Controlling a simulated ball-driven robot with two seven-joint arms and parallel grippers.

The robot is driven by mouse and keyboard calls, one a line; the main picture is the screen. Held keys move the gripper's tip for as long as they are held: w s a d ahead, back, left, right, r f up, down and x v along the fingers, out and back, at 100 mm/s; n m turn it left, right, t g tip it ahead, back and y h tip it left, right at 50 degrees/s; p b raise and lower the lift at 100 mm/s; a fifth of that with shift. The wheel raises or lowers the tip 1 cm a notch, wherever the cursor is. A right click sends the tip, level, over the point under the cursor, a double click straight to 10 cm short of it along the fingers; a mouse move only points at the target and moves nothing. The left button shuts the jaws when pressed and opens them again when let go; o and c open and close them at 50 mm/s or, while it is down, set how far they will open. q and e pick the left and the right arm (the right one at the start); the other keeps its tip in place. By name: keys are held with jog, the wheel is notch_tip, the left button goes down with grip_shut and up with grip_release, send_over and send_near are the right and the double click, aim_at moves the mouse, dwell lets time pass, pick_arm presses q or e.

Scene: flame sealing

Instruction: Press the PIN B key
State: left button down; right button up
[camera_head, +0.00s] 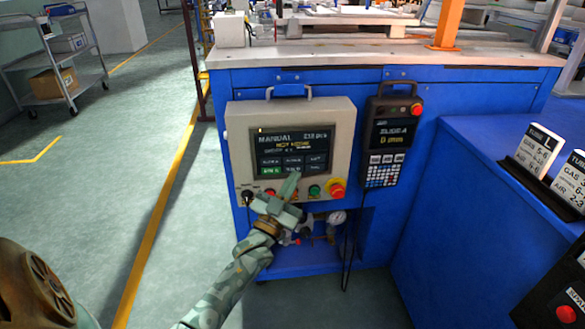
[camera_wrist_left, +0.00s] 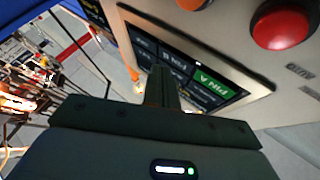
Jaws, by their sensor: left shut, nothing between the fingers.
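The control panel (camera_head: 341,122) is a light box with a dark touch screen (camera_head: 280,141) on the blue bench. The screen reads MANUAL and has two rows of keys. The green PIN A key (camera_wrist_left: 214,83) is at the lower left of the screen; it shows in the head view too (camera_head: 270,171). The key beside it (camera_wrist_left: 176,62) is dark, its lettering ending in B. My left gripper (camera_head: 293,176) is shut and empty, its fingertips close before the lower keys. In the left wrist view the fingers (camera_wrist_left: 161,76) partly cover the keys; contact cannot be told.
Below the screen are a green button (camera_head: 314,190) and a red emergency stop (camera_head: 337,190) on yellow. A dark handheld pendant (camera_head: 390,138) hangs to the right. A blue cabinet with signs stands further right.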

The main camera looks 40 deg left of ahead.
pick_arm(q)
jog(key=shift+d, duration=0.1)
jog(key=s+d+p, duration=0.1)
jog(key=d, duration=0.1)
jog(key=s+d+p, duration=0.1)
jog(key=s, duration=0.1)
jog(key=shift+s+d, duration=0.2)
jog(key=shift+d, duration=0.2)
dwell(0.9)
